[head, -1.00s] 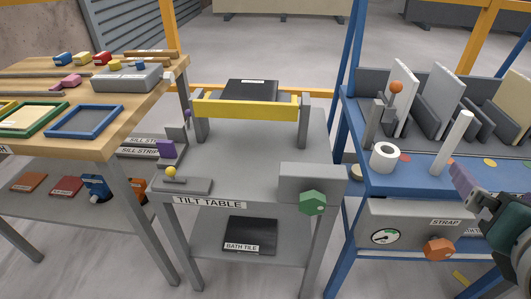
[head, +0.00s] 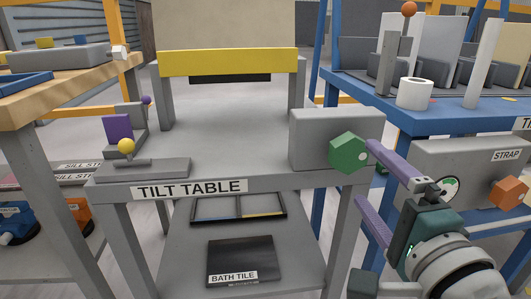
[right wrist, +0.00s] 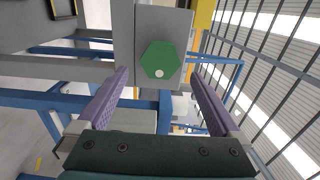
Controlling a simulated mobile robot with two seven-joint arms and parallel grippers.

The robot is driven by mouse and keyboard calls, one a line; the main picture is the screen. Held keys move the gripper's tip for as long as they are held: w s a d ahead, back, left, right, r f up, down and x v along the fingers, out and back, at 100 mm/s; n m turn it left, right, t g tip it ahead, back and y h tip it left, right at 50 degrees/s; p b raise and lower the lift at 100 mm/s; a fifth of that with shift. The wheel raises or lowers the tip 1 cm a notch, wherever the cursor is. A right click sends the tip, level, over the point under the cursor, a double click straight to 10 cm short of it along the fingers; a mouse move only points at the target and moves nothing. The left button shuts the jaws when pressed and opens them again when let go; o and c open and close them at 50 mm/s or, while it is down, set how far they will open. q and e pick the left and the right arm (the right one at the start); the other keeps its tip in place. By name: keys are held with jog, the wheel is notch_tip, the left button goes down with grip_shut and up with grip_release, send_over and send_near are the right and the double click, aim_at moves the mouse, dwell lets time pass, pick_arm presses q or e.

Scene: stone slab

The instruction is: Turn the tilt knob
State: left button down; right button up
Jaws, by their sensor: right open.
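The tilt knob is a green hexagonal knob (head: 347,153) on the front of a grey box (head: 310,132) at the right side of the tilt table (head: 230,130). It shows in the right wrist view (right wrist: 158,58) with a white dot near its edge. My right gripper (head: 366,174) is open, with purple fingers. In the right wrist view the fingers (right wrist: 158,80) lie left and right of the knob, with nothing held between them. In the head view the upper fingertip appears close beside the knob; contact cannot be told. My left gripper is out of view.
A yellow bar (head: 228,62) spans the table's back. A lever with a yellow ball (head: 126,146) stands front left. A black bath tile (head: 240,260) lies on the lower shelf. A blue bench (head: 440,118) with a gauge and orange knob (head: 508,192) stands close at right.

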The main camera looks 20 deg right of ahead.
aim_at(352, 157)
jog(key=b+x, duration=0.2)
jog(key=x, duration=0.6)
jog(key=shift+w+d, duration=0.1)
jog(key=shift+c, duration=0.4)
jog(key=c, duration=1.2)
jog(key=shift+c, duration=0.2)
jog(key=shift+m, duration=0.3)
